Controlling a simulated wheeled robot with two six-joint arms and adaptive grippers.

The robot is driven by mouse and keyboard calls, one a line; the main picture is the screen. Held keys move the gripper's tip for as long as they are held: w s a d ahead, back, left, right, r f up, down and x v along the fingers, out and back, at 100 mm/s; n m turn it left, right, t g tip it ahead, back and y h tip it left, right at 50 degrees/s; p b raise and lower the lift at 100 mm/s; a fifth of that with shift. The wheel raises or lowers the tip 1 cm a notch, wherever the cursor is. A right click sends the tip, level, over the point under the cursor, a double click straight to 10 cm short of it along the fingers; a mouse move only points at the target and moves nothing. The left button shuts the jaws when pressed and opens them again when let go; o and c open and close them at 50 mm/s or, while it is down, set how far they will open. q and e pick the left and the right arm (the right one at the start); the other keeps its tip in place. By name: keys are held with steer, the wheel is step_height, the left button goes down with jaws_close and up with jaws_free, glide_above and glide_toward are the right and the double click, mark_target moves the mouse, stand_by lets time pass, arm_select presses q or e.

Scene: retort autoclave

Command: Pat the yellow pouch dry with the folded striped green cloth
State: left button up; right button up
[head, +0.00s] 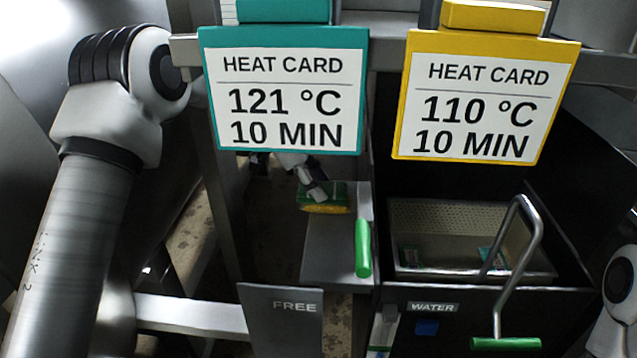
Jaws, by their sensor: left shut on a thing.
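The yellow pouch (326,209) shows as a thin yellow strip on a grey metal surface below the teal heat card. The folded green cloth (334,192) lies over it and hides most of it; its stripes are too small to make out. My left gripper (317,193) is small and partly hidden behind the card. It points down and is shut on the cloth at the pouch. I cannot tell how firmly the cloth touches the pouch. My right gripper is out of view.
Teal (283,90) and yellow (485,95) heat cards hang in front. A perforated basket (455,215) with a tall handle sits in the black tank at right, small pouches inside. A green handle (362,248) stands beside the grey surface. Plates read FREE (281,318) and WATER (433,307).

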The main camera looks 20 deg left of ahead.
arm_select(q)
steer(key=shift+f, duration=0.15)
stand_by(0.3)
step_height(320, 180, up, 7)
steer(key=p, duration=0.5)
stand_by(0.5)
